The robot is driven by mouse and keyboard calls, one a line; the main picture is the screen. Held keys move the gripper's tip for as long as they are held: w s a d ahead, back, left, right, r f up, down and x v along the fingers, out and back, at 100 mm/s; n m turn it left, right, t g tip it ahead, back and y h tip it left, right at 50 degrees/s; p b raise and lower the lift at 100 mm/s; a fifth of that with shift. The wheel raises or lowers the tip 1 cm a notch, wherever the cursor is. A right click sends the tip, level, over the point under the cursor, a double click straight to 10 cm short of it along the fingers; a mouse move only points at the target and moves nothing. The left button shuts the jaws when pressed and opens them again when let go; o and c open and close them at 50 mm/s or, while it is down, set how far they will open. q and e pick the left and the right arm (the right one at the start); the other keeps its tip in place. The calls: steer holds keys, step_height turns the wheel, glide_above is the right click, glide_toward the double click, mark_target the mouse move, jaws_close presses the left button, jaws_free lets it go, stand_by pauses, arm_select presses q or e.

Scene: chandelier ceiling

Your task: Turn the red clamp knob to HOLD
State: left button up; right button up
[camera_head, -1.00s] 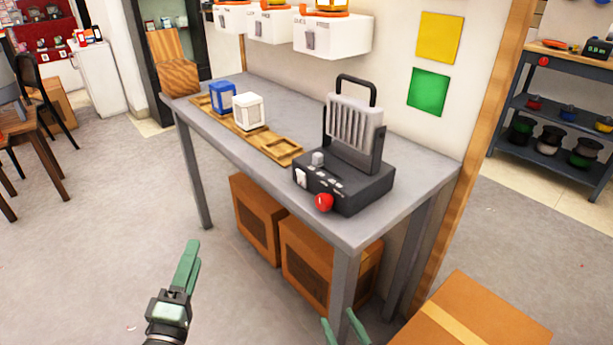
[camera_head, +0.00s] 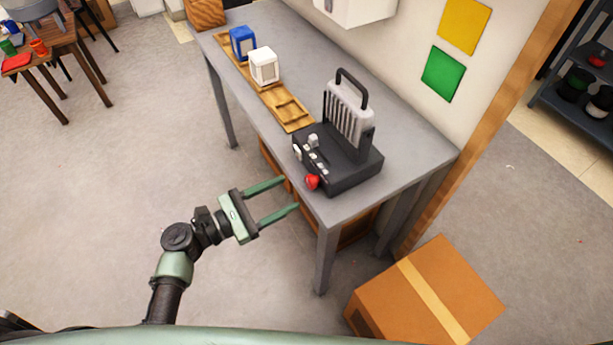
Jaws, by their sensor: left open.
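The red clamp knob (camera_head: 312,182) sits on the front lower corner of a dark machine (camera_head: 345,165) on the grey table. The machine has a ribbed grey plate with a black handle standing up, and several small pale controls on its front. Any label by the knob is too small to read. My left gripper (camera_head: 291,193) is open and empty, its two green fingers pointing right toward the table's front edge. Its fingertips are just left of the knob in the picture, apparently apart from it. My right gripper is out of view.
A wooden tray (camera_head: 293,112) on the table (camera_head: 408,172) carries a blue box (camera_head: 242,43) and a white box (camera_head: 264,66). A cardboard box (camera_head: 425,295) stands on the floor at the right.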

mark_target(308, 183)
arm_select(q)
steer(key=x, duration=0.5)
steer(key=shift+w+d+p, duration=0.2)
steer(key=shift+d+p, duration=0.05)
steer(key=shift+p, duration=0.05)
